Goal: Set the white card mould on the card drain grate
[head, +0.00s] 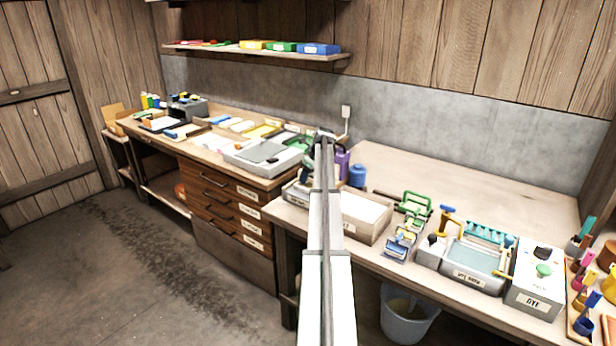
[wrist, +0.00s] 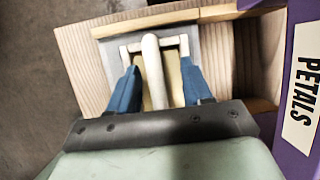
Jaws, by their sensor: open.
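A white frame with a pale bar-like handle (wrist: 153,70), which looks like the white card mould, is in the wrist view. It sits over a grey panel inside a wooden surround. My gripper (wrist: 160,74) is open, with its blue fingers on either side of the handle. Whether either finger touches it cannot be told. In the head view my gripper (head: 312,160) is small and partly hidden behind my arm, at the left end of the right bench; the mould cannot be made out there. I cannot pick out the card drain grate with certainty.
A purple box (wrist: 303,85) labelled PETALS stands close on the right in the wrist view. The right bench holds a wooden box (head: 366,218), a grey vat (head: 474,266) and a dye box (head: 537,278). The bench's back (head: 450,180) is clear.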

